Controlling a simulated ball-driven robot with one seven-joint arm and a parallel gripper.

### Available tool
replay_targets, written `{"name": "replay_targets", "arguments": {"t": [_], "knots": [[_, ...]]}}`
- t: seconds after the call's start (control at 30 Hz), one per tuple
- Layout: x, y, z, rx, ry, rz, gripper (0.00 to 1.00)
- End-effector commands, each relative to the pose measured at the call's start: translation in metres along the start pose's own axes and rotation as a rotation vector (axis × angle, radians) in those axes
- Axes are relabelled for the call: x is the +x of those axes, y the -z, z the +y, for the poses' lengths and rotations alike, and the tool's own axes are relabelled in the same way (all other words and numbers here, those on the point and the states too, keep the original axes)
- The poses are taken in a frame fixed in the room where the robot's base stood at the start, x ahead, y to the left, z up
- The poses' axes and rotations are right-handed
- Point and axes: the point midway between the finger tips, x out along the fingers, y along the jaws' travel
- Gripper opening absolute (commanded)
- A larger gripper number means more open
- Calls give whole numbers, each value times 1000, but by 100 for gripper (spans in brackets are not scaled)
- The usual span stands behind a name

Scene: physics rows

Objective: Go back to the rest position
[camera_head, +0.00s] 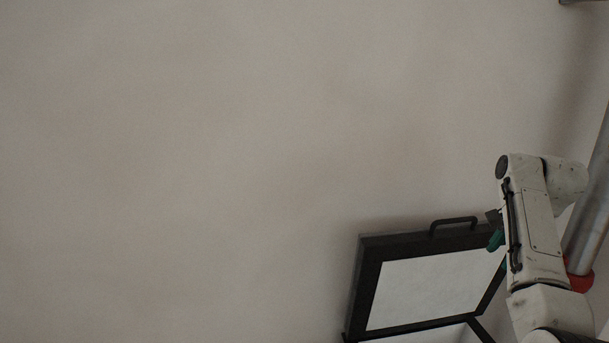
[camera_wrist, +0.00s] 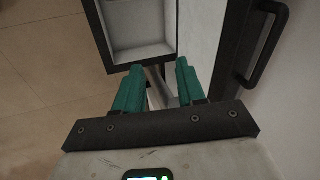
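My gripper (camera_wrist: 160,84) shows in the wrist view with two green fingers spread apart. Nothing is seen held between them. In the head view a green finger (camera_head: 496,240) shows at the right edge of a black-framed panel with a white face (camera_head: 440,285), partly hidden behind my arm. I cannot tell whether the finger touches the panel.
A black handle (camera_head: 454,225) sits on the panel's top edge; a black handle (camera_wrist: 265,45) is also close on the right in the wrist view. A black-rimmed open box (camera_wrist: 137,30) lies beyond the fingers, with tan floor (camera_wrist: 50,70) at left. A metal pipe (camera_head: 592,205) with a red collar stands at far right.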

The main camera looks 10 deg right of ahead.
Motion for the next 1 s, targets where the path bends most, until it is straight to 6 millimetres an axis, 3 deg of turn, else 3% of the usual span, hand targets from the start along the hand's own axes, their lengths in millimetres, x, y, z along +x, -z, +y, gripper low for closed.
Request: {"name": "replay_targets", "arguments": {"t": [0.27,0.4,0.6,0.8,1.0], "knots": [[67,-36,42,-146,-38,1,40],[111,-68,81,-275,-66,0,40],[159,-118,147,-473,-103,-9,40],[188,-169,220,-680,-135,-28,40],[197,-218,297,-889,-159,-57,40]]}}
